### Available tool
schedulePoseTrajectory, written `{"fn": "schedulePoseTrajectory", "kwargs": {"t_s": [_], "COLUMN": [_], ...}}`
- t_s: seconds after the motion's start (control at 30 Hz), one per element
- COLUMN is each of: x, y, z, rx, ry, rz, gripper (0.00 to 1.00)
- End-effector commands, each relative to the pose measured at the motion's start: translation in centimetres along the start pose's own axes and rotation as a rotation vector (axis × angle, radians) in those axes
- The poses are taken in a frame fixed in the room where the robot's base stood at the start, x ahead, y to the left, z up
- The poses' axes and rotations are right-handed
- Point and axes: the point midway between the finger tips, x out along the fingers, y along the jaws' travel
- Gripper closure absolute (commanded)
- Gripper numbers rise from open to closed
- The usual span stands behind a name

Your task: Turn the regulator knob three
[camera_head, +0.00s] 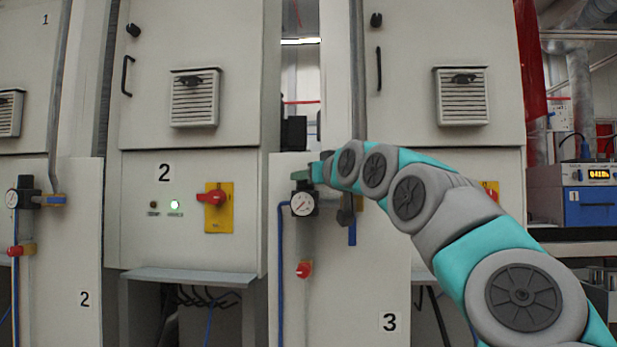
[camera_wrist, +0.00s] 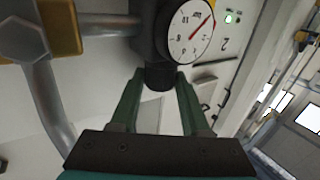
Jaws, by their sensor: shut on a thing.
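Regulator three stands on the panel labelled 3, with its round white dial gauge (camera_head: 303,204) facing me in the head view. The gauge also shows large at the top of the wrist view (camera_wrist: 191,27), with a red needle. The black regulator knob (camera_wrist: 160,79) sits below the regulator body in the wrist picture. My gripper (camera_wrist: 159,76) has its two green fingers on either side of the knob, shut on it. In the head view my gripper (camera_head: 304,177) is at the top of the regulator, and the knob is mostly hidden by the fingers.
Another regulator gauge (camera_head: 12,198) is on the left panel. A red rotary switch (camera_head: 213,197) on a yellow plate is on cabinet 2. A red valve handle (camera_head: 304,269) is below the regulator. A blue pipe (camera_head: 281,270) runs down the panel beside it.

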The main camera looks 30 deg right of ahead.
Motion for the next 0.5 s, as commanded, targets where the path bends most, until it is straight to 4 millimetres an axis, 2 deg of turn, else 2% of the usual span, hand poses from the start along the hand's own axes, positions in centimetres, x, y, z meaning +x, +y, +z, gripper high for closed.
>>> {"fn": "schedulePoseTrajectory", "kwargs": {"t_s": [0.03,0.13,0.5], "x": [0.00,0.00,-0.02], "y": [0.00,0.00,0.03], "z": [-0.11,-0.10,-0.04], "rx": [0.000,0.000,-0.001], "ry": [0.002,0.002,0.000], "rz": [0.001,0.001,0.002], "gripper": [0.53,0.41,0.41]}}
